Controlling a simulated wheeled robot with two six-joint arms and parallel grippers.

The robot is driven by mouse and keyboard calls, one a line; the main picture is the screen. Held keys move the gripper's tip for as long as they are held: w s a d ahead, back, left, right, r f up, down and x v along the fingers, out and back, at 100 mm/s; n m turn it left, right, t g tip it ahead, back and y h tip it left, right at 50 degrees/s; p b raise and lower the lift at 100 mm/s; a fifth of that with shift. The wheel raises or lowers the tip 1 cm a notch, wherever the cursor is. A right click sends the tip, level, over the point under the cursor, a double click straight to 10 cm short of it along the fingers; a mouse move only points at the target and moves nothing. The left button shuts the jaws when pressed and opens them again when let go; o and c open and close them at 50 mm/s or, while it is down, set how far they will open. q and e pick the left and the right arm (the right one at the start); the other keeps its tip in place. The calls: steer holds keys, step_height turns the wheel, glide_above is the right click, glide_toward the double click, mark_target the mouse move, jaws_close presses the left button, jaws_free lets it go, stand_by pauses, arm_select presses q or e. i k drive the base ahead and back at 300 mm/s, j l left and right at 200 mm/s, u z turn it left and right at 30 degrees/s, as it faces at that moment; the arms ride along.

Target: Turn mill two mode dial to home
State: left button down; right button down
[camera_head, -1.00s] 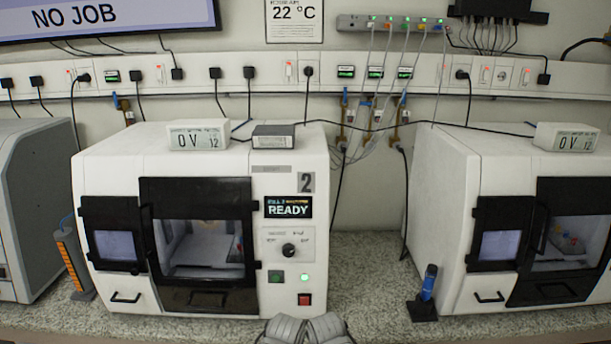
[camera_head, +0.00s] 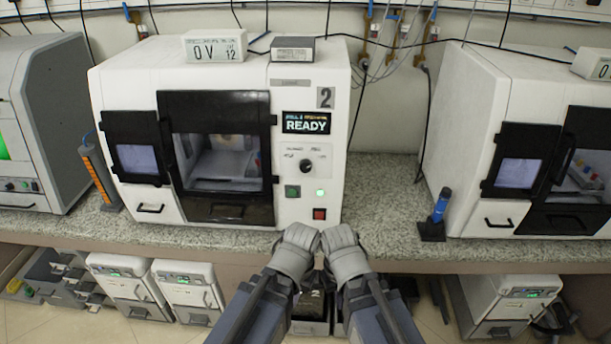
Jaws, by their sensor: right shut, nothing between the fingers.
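Mill two (camera_head: 230,65) is the white machine marked with a dark 2 on the bench at centre-left. Its display (camera_head: 306,122) reads READY. The mode dial (camera_head: 305,165) is a small black round knob on the front panel below the display. The labels around it are too small to read and its pointing direction is unclear. My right gripper (camera_head: 337,236) is shut and empty, below and right of the dial at the bench's front edge, apart from the panel. My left gripper (camera_head: 302,236) is beside it; its fingers are hard to make out.
A second white mill (camera_head: 480,100) stands right, with a blue tool in a black stand (camera_head: 438,212) between.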

mark_target(306, 165)
steer(key=l+u, duration=0.15)
steer(key=l, duration=2.05)
steer(key=u, duration=1.05)
